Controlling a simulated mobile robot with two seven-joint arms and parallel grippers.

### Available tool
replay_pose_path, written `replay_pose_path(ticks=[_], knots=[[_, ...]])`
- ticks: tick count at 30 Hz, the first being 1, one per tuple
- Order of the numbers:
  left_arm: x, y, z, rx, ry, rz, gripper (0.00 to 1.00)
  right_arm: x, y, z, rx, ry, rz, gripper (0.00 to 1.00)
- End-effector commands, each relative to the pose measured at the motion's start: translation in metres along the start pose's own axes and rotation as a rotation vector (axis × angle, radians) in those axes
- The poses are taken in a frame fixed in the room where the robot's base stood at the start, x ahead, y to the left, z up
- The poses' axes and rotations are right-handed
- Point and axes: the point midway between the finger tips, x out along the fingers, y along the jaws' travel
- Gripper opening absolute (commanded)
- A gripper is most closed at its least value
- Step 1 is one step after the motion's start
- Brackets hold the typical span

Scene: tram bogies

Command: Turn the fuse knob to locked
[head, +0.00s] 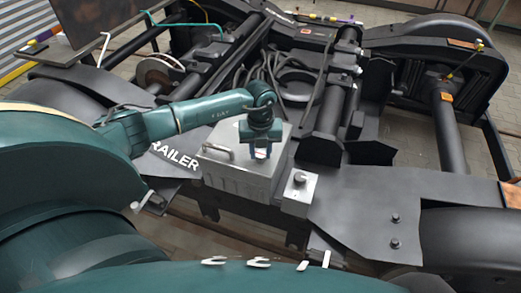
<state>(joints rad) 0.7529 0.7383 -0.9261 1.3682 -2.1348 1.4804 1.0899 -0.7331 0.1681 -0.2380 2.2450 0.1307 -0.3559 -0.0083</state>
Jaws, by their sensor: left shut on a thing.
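A silver metal box (235,177) with a bar handle (217,152) on its lid sits on the dark bogie frame near the middle of the head view. My left gripper (261,154) points down at the far right part of this lid. Its jaws are shut on a small part there, which I take to be the fuse knob; the fingers mostly hide it, and I cannot tell which way it is turned. My right gripper is not in view.
A smaller silver box (297,196) with a dark round fitting on top stands just right of the large box. Black cables (262,68) and dark cylinders lie behind. A flat dark plate with bolts (365,212) extends to the right.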

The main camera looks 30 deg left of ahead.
Motion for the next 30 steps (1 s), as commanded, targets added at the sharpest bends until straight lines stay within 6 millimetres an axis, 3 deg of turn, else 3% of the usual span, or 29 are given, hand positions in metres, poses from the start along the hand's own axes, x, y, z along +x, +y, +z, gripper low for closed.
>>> replay_pose_path(ticks=[7,19,30], knots=[[-0.0004,0.0000,0.0003,0.000,-0.001,0.000,0.07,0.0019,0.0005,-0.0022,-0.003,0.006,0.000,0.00],[-0.0006,-0.0001,0.0008,0.087,-0.002,-0.002,0.07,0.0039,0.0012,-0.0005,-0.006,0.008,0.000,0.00],[0.0001,0.0001,0.0010,0.393,-0.002,0.000,0.07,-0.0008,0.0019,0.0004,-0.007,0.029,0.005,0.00]])
